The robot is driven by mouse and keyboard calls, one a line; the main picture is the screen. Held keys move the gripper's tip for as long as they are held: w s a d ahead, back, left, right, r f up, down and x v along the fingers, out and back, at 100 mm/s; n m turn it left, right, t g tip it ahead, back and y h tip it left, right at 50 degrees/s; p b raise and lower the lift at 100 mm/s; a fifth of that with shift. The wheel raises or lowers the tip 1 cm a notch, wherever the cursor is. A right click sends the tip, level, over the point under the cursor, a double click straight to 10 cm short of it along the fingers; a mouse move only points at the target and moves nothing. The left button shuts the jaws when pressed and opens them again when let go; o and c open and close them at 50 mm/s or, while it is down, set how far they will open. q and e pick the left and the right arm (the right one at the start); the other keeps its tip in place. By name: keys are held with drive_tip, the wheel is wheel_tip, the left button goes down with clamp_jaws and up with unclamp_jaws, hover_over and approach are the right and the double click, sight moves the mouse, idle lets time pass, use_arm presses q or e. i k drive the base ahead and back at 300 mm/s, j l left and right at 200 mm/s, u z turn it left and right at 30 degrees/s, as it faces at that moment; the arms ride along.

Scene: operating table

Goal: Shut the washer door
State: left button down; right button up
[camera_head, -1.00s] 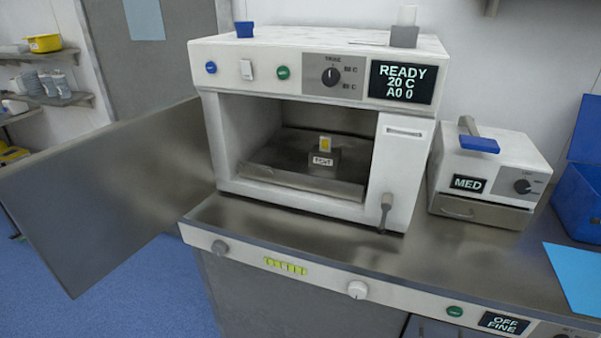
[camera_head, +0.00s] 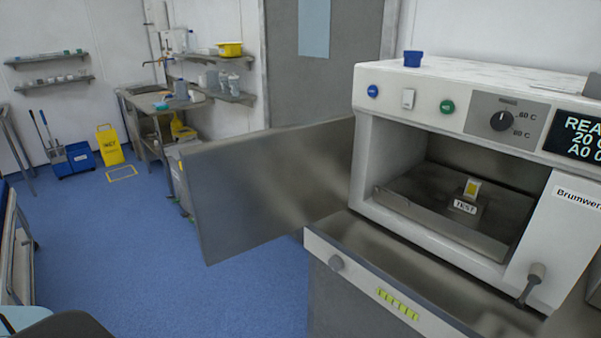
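The washer (camera_head: 395,115) is a white box on the counter at the right, with its front open. Its door (camera_head: 265,192) is a large grey metal panel that stands wide open, swung out to the left of the chamber. Inside the chamber lies a metal tray (camera_head: 430,238) with a small block (camera_head: 465,207) labelled TEST and a yellow tag on it. A lever handle (camera_head: 532,280) hangs at the lower right of the washer front. The washer display is cut off at the right edge. Neither of my grippers shows.
The metal counter (camera_head: 400,268) under the washer has a knob and yellow lights on its front. Blue floor (camera_head: 150,240) lies clear left of the door. A yellow wet-floor sign (camera_head: 110,145), blue bucket (camera_head: 80,157), sink bench (camera_head: 160,103) and shelves stand farther back. A trolley edge (camera_head: 15,250) is at far left.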

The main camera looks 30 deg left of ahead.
sight(247, 192)
drive_tip(key=j+z, duration=0.55)
drive_tip(key=z, duration=0.15)
drive_tip(key=j+z, duration=0.15)
drive_tip(key=j, duration=0.3)
drive_tip(key=k+j+z, duration=0.15)
drive_tip(key=j, duration=0.25)
drive_tip(key=k+j, duration=0.1)
drive_tip(key=j, duration=0.35)
drive_tip(key=k+j, duration=0.1)
drive_tip(key=j, duration=0.35)
drive_tip(key=k+j+z, duration=0.1)
drive_tip(key=j, duration=0.35)
drive_tip(key=k+j, duration=0.15)
drive_tip(key=j, duration=0.3)
drive_tip(key=k+j, duration=0.1)
drive_tip(key=j, duration=0.35)
